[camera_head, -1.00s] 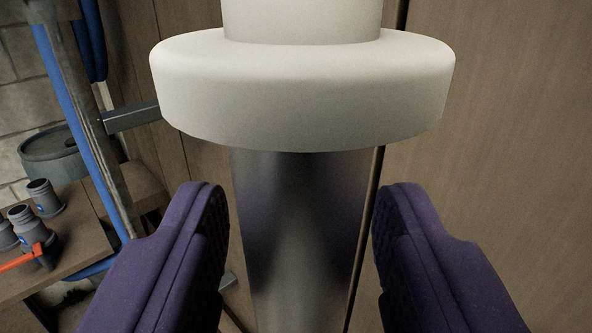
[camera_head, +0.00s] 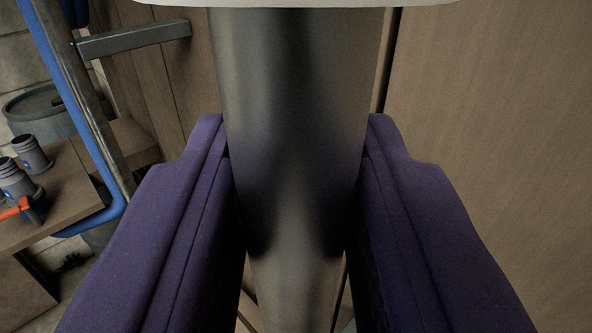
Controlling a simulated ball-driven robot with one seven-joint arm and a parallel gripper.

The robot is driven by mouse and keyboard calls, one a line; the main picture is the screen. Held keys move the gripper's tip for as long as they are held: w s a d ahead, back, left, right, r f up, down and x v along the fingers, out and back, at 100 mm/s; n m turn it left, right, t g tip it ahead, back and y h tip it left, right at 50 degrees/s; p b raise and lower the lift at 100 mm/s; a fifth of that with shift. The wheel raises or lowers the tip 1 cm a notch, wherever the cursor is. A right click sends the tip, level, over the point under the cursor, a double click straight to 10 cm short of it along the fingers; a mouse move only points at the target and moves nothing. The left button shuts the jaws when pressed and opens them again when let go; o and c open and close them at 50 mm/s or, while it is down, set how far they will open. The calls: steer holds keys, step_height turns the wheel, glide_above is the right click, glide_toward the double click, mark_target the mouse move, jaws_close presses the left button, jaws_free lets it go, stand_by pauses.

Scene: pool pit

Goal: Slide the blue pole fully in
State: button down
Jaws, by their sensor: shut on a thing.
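My gripper (camera_head: 295,170) has its two purple fingers on either side of a shiny grey metal pole (camera_head: 293,75) and is shut on it. The pole runs down the middle of the view, and its lower end is out of sight between the fingers. A white collar (camera_head: 290,3) on the pole shows only as a rim at the top edge. The pole in my grip looks grey, not blue. A blue pipe (camera_head: 62,66) runs along a worn upright at the left and bends at its bottom; I cannot tell if it is the task's pole.
A wooden shelf (camera_head: 75,205) at the left holds dark grey pipe fittings (camera_head: 30,152), one with a red handle (camera_head: 16,211). A round grey drum (camera_head: 45,110) and a metal bar (camera_head: 135,38) are behind. Brown panels (camera_head: 490,120) stand close behind the pole.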

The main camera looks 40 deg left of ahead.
step_height(320, 180, down, 8)
steer(key=b, duration=0.4)
steer(key=shift+f, duration=0.2)
steer(key=c, duration=1)
jaws_free()
steer(key=shift+o, duration=0.2)
steer(key=v, duration=0.7)
steer(key=shift+s+d, duration=0.3)
steer(key=shift+d, duration=0.05)
steer(key=shift+w+r, duration=0.1)
